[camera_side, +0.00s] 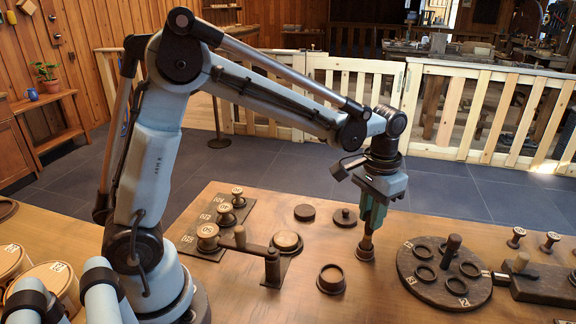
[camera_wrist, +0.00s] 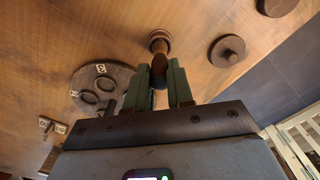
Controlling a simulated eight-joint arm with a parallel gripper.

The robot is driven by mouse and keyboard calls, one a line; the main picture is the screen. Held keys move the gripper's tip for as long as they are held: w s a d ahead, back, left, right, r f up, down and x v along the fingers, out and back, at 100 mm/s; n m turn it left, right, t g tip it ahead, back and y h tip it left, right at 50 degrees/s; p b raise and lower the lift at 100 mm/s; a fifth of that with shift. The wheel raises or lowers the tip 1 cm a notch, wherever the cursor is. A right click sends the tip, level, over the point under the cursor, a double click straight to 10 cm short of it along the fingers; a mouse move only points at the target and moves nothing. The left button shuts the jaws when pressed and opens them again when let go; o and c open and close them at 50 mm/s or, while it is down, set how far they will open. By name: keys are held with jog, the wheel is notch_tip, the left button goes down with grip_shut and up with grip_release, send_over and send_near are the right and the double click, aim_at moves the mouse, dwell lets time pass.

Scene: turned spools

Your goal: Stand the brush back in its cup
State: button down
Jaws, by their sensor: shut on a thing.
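My gripper (camera_side: 371,222) points straight down with its green fingers closed on a dark, slim turned piece, which I take to be the brush (camera_side: 366,247). Its lower end widens into a brown round foot close to the tabletop; I cannot tell whether it touches. In the wrist view my gripper (camera_wrist: 171,84) has the brush (camera_wrist: 159,58) between its fingertips, its round end showing beyond them. A short round brown cup-like piece (camera_side: 331,281) with a dark rim stands on the table to the left of the brush. I cannot tell for sure whether it is the brush's cup.
A round dark board (camera_side: 420,283) with several rings and a centre post lies to the right. A knobbed lid (camera_side: 345,217) and flat disc (camera_side: 305,212) lie behind. A wooden lever fixture (camera_side: 258,248) and numbered spools (camera_side: 207,238) stand left. Small spools (camera_side: 515,238) stand far right.

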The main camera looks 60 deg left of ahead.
jog(key=shift+f, duration=0.8)
dwell(0.5)
jog(key=c, duration=0.9)
grip_release()
jog(key=shift+r, duration=4.3)
